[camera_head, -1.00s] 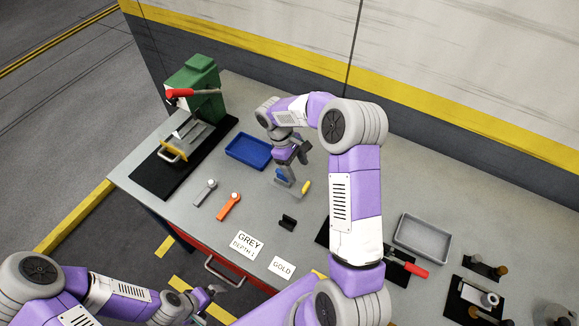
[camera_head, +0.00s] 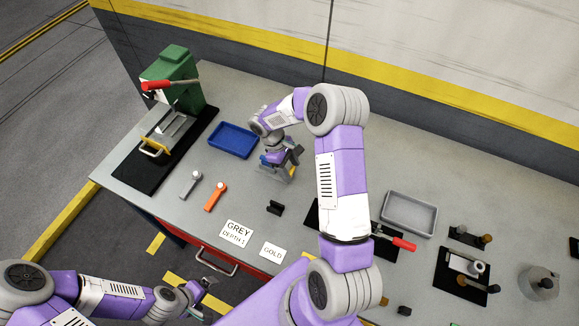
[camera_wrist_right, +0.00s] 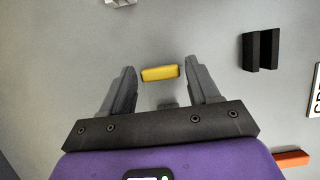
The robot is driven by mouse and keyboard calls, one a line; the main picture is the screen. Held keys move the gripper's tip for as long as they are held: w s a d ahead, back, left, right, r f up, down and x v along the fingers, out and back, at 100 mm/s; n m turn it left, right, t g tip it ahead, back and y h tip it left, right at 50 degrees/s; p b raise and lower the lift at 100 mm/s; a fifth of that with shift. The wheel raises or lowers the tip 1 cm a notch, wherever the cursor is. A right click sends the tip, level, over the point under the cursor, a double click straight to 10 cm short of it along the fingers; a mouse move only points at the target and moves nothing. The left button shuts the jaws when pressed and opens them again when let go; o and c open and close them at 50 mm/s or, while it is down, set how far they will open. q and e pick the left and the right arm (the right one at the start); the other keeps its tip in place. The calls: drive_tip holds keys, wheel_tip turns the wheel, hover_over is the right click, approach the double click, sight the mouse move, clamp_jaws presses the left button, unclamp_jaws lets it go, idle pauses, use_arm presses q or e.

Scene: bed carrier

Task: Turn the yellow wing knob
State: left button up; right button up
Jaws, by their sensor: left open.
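The yellow wing knob (camera_wrist_right: 160,72) shows in the right wrist view as a short yellow bar, lying crosswise between my right fingertips. In the head view only a sliver of it (camera_head: 292,171) shows beside the gripper. My right gripper (camera_wrist_right: 160,76) is open, one finger on each side of the bar's ends, with a small gap at each side. In the head view, my right gripper (camera_head: 278,172) is low over the workbench, partly hidden by its own wrist. My left gripper (camera_head: 206,291) is open and empty in front of the bench, away from the knob.
A blue tray (camera_head: 233,140) stands left of my right gripper. Grey (camera_head: 190,183) and orange (camera_head: 215,196) levers, a black block (camera_head: 275,208) and cards lie nearer the front. A green press (camera_head: 172,75) stands far left. A grey tray (camera_head: 409,212) and fixtures are at the right.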

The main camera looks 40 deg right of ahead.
drive_tip(key=c, duration=0.8)
drive_tip(key=m+y, duration=0.1)
drive_tip(key=m, duration=0.1)
drive_tip(key=m+y, duration=0.1)
drive_tip(key=m, duration=0.1)
drive_tip(key=shift+d+m+g, duration=0.15)
drive_tip(key=shift+m+g, duration=0.15)
drive_tip(key=shift+m, duration=0.1)
drive_tip(key=m+y, duration=0.1)
drive_tip(key=m, duration=0.3)
drive_tip(key=shift+d+m+y+b, duration=0.1)
drive_tip(key=shift+m+y+b, duration=0.2)
drive_tip(key=shift+y, duration=0.1)
drive_tip(key=m+t+y, duration=0.1)
drive_tip(key=m, duration=0.3)
drive_tip(key=shift+s+d, duration=0.1)
drive_tip(key=shift+m+t+y, duration=0.6)
drive_tip(key=shift+m+t, duration=0.2)
drive_tip(key=shift+m, duration=1.4)
drive_tip(key=o, duration=1.1)
